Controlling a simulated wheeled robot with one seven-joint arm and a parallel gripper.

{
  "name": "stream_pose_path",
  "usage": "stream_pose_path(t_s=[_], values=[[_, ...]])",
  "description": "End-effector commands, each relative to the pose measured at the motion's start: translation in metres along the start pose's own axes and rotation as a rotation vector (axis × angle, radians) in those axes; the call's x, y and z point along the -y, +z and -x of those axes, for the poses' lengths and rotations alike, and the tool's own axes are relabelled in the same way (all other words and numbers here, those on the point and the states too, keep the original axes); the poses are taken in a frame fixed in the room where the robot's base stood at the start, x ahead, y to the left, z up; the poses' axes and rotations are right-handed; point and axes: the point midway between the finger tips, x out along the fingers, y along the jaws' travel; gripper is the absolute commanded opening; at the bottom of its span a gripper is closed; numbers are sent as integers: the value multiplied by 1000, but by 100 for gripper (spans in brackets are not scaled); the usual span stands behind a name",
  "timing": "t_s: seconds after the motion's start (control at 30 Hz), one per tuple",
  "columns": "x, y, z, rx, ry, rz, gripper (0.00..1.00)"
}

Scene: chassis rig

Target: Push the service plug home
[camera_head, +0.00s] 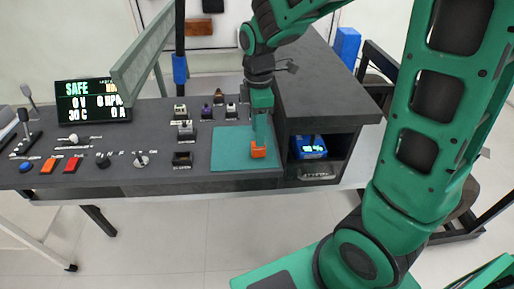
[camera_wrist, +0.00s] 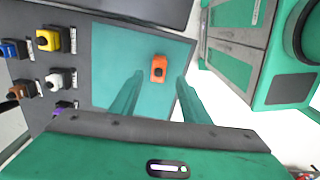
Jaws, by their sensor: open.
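A small orange block with a dark top, which looks like the service plug (camera_head: 258,153), stands on the teal mat (camera_head: 225,160) near its front right. It also shows in the wrist view (camera_wrist: 158,62), lying between the lines of the two fingers, close to their tips. My gripper (camera_head: 259,138) points down just above the orange block. Its two green fingers (camera_wrist: 160,84) are apart, with nothing held. A dark, open-looking socket block (camera_head: 182,159) stands left of the mat; its label is too small to read.
Several socket blocks with coloured plugs (camera_wrist: 48,40) stand left of the mat. A dark cabinet with a shelf holding a blue device (camera_head: 308,147) stands close to the right. A display (camera_head: 93,101) reads SAFE at the left, behind buttons and levers.

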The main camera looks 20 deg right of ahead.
Motion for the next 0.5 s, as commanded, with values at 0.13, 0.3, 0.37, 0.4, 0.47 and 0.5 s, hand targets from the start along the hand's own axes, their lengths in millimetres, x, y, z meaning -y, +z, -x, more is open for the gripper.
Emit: stream_pose_path(t_s=[0.13,0.3,0.37,0.4,0.47,0.5], values=[[-2,1,-15,2,-3,-1,42],[-4,2,-39,2,-3,-1,42],[-4,2,-45,2,-3,-1,42],[-5,2,-48,1,-1,-1,42],[-5,1,-50,1,-1,-1,42],[-5,1,-51,1,-1,-1,42]])
